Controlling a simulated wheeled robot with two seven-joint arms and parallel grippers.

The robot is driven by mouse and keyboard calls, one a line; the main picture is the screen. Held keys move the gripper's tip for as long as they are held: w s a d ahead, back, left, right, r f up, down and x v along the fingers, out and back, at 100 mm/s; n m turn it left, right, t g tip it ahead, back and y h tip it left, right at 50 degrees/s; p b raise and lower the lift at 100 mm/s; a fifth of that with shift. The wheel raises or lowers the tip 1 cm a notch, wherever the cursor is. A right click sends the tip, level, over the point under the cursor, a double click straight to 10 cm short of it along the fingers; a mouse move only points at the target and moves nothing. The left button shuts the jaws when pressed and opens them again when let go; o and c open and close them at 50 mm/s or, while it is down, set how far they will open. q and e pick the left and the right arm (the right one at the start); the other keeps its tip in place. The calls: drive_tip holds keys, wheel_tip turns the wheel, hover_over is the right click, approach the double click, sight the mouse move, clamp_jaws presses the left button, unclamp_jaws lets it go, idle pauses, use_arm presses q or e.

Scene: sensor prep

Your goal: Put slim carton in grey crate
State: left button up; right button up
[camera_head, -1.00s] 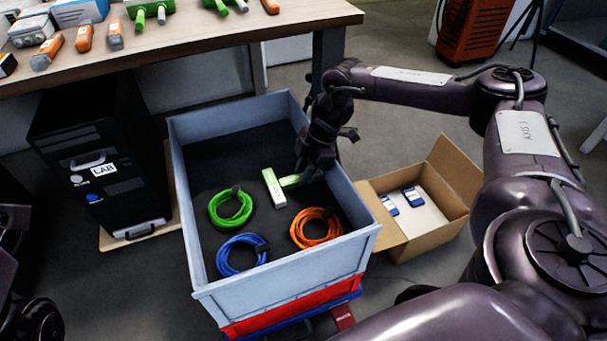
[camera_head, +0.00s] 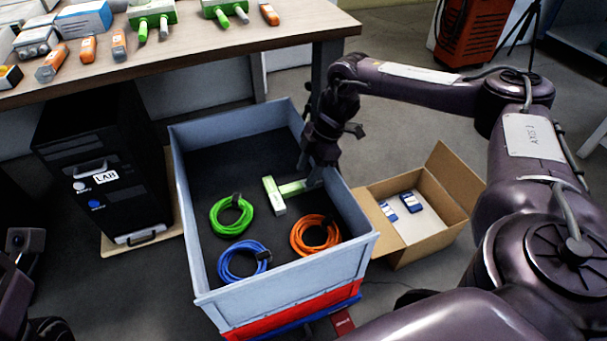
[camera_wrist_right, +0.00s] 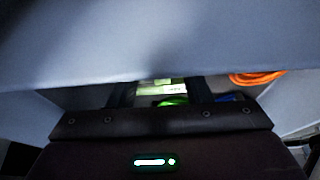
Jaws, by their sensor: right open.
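The grey crate (camera_head: 290,272) stands upright with a dark floor inside. A slim white-and-green carton (camera_head: 274,196) lies on that floor near the middle, and a light green bar-like piece (camera_head: 297,187) meets it on the right. I cannot tell whether these are one object or two. My right gripper (camera_head: 316,178) is open, pointing down inside the crate near its right wall, by the green piece's right end. In the right wrist view a pale green and white item (camera_wrist_right: 160,88) shows between the fingers. Only dark parts of my left arm show at the left edge.
Green (camera_head: 231,215), blue (camera_head: 242,260) and orange (camera_head: 314,235) cable coils lie in the crate. An open cardboard box (camera_head: 432,238) stands to its right, a black computer tower (camera_head: 105,165) to its left. The workbench (camera_head: 200,62) holds several tools behind. The crate wall fills much of the wrist view.

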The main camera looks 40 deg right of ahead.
drive_tip(key=p+v, duration=0.2)
drive_tip(key=v, duration=0.6)
drive_tip(key=shift+r, duration=0.25)
drive_tip(key=shift+p, duration=0.3)
